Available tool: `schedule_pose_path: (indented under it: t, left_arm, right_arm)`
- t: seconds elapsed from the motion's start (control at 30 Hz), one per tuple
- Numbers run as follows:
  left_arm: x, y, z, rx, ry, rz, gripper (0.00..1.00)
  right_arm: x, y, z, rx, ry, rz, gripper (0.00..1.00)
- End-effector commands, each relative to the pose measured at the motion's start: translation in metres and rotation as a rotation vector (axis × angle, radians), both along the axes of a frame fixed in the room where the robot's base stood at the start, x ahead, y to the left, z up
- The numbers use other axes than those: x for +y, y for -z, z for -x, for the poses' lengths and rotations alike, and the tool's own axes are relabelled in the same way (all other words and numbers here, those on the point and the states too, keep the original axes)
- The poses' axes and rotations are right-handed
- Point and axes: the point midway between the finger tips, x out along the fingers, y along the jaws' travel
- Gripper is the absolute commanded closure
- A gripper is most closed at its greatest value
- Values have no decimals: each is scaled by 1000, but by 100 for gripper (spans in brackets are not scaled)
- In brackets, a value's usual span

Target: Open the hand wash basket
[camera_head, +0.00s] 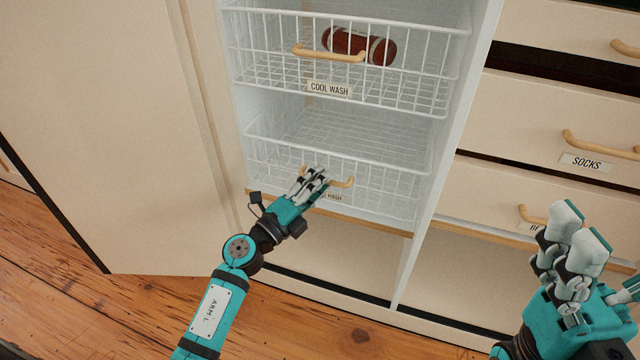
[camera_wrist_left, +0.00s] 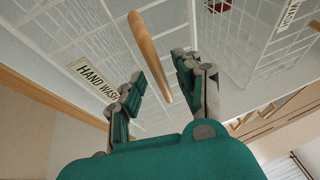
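The hand wash basket (camera_head: 390,190) is the lower white wire basket in the open cabinet. It appears pushed in. Its light wooden handle (camera_head: 345,183) is partly covered by my left gripper (camera_head: 314,178). The same handle (camera_wrist_left: 149,50) runs between the spread fingers of my left gripper (camera_wrist_left: 158,75) in the left wrist view, with gaps on both sides. The HAND WASH label (camera_wrist_left: 92,76) reads clearly there but is half hidden in the head view. My right gripper (camera_head: 597,258) is empty and open at the lower right, away from the baskets.
Above is the cool wash basket (camera_head: 440,85), holding a dark red roll (camera_head: 358,45). A tall cream door panel (camera_head: 90,130) stands at the left. Drawers, including the socks drawer (camera_head: 530,125), are at the right, behind my right gripper. Wooden floor (camera_head: 140,310) shows below.

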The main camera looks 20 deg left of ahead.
Motion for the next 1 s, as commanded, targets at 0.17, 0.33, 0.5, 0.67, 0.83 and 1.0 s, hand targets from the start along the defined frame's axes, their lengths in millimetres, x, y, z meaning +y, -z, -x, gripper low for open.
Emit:
schedule_pose_path:
  t: [0.17, 0.33, 0.5, 0.67, 0.83, 1.0]
  left_arm:
    - [-1, -1, -3, 0, 0, 1, 66]
    - [-1, 0, -2, 0, 0, 1, 70]
    - [-1, 0, -2, 0, 0, 1, 92]
    - [-1, 0, -2, 1, 0, 0, 100]
    - [-1, 0, -2, 1, 1, -1, 100]
    - [-1, 1, -2, 2, 1, -1, 100]
  right_arm:
    - [0, -1, 1, -4, 0, -2, 8]
    - [0, -1, 1, -4, 0, -2, 8]
    - [0, -1, 1, -5, 0, -3, 8]
    - [-1, -1, 1, -5, 0, -3, 8]
    - [-1, -1, 1, -6, 1, -3, 8]
    - [-1, -1, 1, -6, 1, -3, 8]
